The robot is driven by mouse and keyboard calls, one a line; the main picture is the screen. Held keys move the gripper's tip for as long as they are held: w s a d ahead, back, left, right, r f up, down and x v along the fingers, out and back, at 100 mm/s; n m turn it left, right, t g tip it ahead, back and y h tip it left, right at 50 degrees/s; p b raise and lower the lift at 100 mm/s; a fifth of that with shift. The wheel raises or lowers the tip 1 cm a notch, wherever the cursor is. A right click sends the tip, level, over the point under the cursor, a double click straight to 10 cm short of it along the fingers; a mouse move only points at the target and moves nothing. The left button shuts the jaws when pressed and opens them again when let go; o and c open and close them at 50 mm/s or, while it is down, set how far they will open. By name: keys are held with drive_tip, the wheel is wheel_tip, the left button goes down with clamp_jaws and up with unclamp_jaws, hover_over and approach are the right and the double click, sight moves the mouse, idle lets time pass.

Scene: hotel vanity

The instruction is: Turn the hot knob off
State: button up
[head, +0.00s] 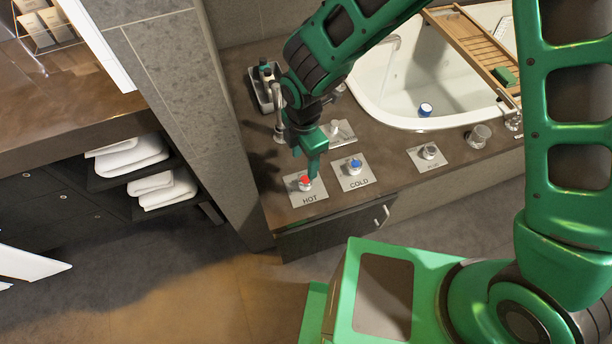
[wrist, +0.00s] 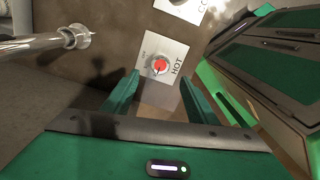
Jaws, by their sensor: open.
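The hot knob (head: 305,183) has a red top and sits on a pale square plate marked HOT (head: 309,198), near the front left corner of the brown counter. In the wrist view the hot knob (wrist: 160,66) shows just beyond and between my fingertips. My gripper (head: 313,170) is directly above the hot knob in the head view, pointing down. In the wrist view my gripper (wrist: 158,90) has its two green fingers apart, with nothing between them that I can see held. Whether a finger touches the knob I cannot tell.
The blue-topped cold knob (head: 354,164) stands just right of the hot one. A metal spout (head: 279,110) and a dark caddy (head: 264,92) are behind my gripper. A third knob (head: 430,151) and the white tub (head: 440,95) lie to the right. A drawer handle (head: 381,216) is below.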

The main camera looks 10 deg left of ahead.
sight(305, 179)
wheel_tip(305, 179, down, 10)
drive_tip(key=shift+f, duration=0.1)
idle(0.4)
drive_tip(key=c, duration=1.1)
